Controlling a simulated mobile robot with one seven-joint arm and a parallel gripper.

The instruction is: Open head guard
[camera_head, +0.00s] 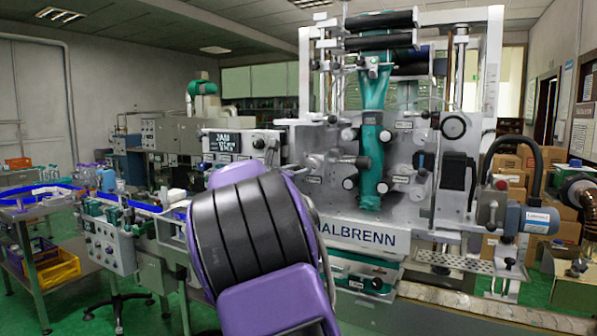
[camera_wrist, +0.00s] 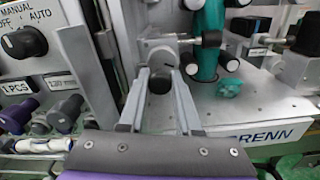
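The head guard is hard to single out; I cannot tell its outline or whether it stands open. In the wrist view a round black knob (camera_wrist: 159,82) sits at the end of a grey bracket in front of the machine's white plate. The two fingers of my gripper (camera_wrist: 159,74) stand apart, one on each side of this knob. I cannot tell whether they touch it. In the head view my purple and black arm hides my gripper and the knob. The teal tube (camera_head: 373,130) hangs upright at the middle of the sleeve machine (camera_head: 335,237).
A control panel (camera_wrist: 40,45) with a MANUAL/AUTO selector stands close to the left of my gripper. Black-and-white knobs (camera_wrist: 192,68) and a metal rod (camera_wrist: 165,41) lie just beyond it. A bench with a blue-edged tray (camera_head: 62,188) stands at the left.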

